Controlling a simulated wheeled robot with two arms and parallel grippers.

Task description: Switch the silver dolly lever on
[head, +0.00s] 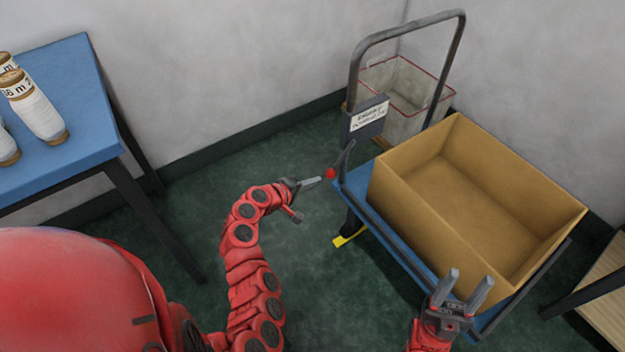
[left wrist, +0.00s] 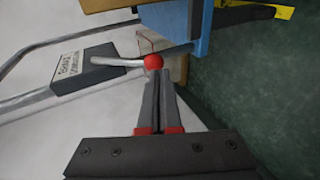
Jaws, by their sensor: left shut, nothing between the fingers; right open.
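The silver lever (left wrist: 118,62) with a red ball end (head: 330,173) sticks out from a dark labelled box (head: 366,122) on the handle of the blue dolly (head: 398,243). In the head view the lever slopes down to the left from the box. My left gripper (head: 320,181) is shut and empty, its tips right at the red ball. In the left wrist view the shut fingers (left wrist: 157,88) point at the ball; I cannot tell whether they touch it. My right gripper (head: 468,284) is open and empty by the near side of the dolly's cardboard box.
A large open cardboard box (head: 400,195) fills most of the dolly. A yellow pedal (head: 349,238) sits low at the dolly's left corner. A grey bin (head: 400,90) stands behind the handle. A blue table (head: 70,90) with thread cones (head: 38,112) is at the left. Green floor lies between.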

